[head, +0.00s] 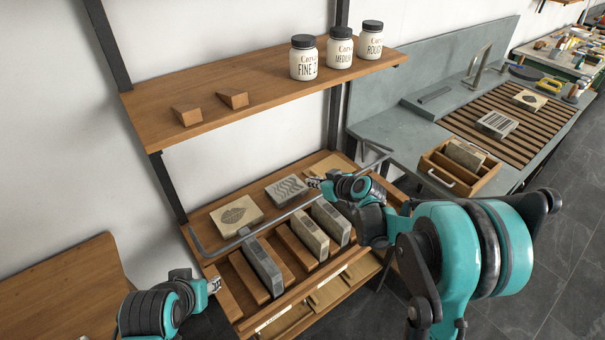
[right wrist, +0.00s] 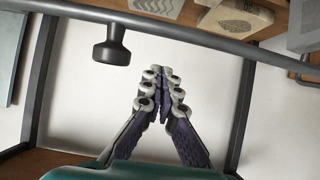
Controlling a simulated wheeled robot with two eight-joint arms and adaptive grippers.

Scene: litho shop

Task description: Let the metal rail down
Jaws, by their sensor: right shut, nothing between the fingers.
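The metal rail (head: 278,217) is a grey bar with bent ends. It runs across the lower shelf, raised above the slotted stone blocks. In the right wrist view the rail (right wrist: 220,42) crosses the top of the picture, with a dark knob (right wrist: 111,47) on it. My right gripper (head: 312,183) is at the rear of the shelf, near the rail's right half. Its fingers (right wrist: 163,80) are shut and empty, apart from the rail in the wrist view. My left gripper (head: 214,285) is at the shelf's front left corner, away from the rail; its fingers are too small to judge.
The lower shelf holds several upright blocks (head: 310,236) and flat carved stones (head: 237,215). The upper shelf (head: 160,112) bears two wooden wedges and three jars (head: 304,58). A grey bench (head: 385,131) with a wooden box (head: 458,182) stands at the right.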

